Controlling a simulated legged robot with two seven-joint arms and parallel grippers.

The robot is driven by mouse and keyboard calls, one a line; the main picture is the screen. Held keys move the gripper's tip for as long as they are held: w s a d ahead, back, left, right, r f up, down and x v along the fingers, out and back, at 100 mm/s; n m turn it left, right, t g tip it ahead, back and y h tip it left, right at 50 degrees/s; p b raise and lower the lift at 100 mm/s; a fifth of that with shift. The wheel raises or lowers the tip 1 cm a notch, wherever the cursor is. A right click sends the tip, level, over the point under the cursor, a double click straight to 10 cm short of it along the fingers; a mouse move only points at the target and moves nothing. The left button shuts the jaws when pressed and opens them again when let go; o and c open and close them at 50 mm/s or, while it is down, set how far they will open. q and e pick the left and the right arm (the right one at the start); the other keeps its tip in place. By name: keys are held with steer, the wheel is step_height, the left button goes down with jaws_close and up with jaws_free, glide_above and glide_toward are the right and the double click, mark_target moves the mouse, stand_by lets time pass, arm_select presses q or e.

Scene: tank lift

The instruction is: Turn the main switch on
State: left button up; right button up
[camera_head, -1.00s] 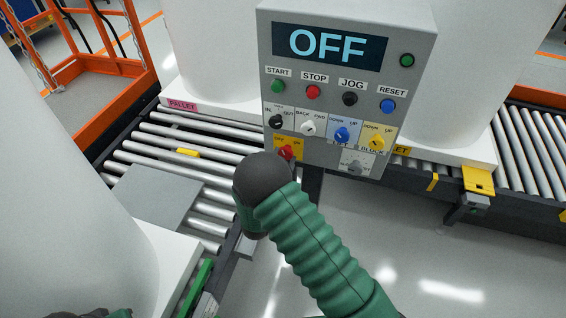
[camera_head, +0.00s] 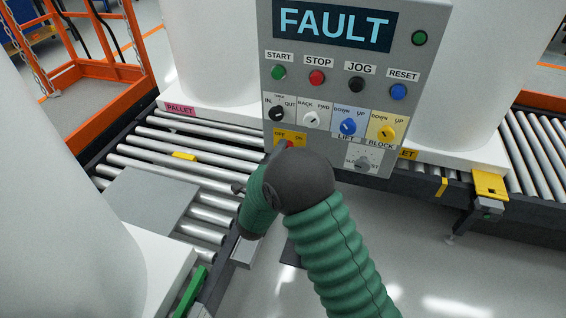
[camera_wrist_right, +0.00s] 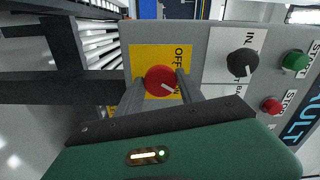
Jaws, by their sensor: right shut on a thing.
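The main switch is a red knob (camera_wrist_right: 160,80) on a yellow plate (camera_wrist_right: 143,60) marked OFF and ON. It sits at the lower left of the grey control panel (camera_head: 405,60). In the right wrist view my right gripper (camera_wrist_right: 162,88) has one finger on each side of the knob and is shut on it. The knob's white mark points to the lower right in that view, toward the ON side. In the head view my right arm hides most of the gripper and part of the knob. The panel's display (camera_head: 334,25) reads FAULT. My left gripper is not in view.
Above the switch are several selector knobs, including a black one (camera_head: 277,114), and START, STOP, JOG and RESET buttons. Roller conveyors (camera_head: 205,160) and large white tanks (camera_head: 210,50) stand around the panel.

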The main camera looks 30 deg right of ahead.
steer(key=shift+s+f+m+b, duration=0.1)
steer(key=shift+f+m+b, duration=0.2)
steer(key=shift+m+b, duration=1)
steer(key=o, duration=1.2)
steer(key=shift+c, duration=0.2)
steer(key=shift+o, duration=1.1)
steer(key=shift+r, duration=0.15)
steer(key=p+v, duration=0.1)
steer(key=v, duration=1.6)
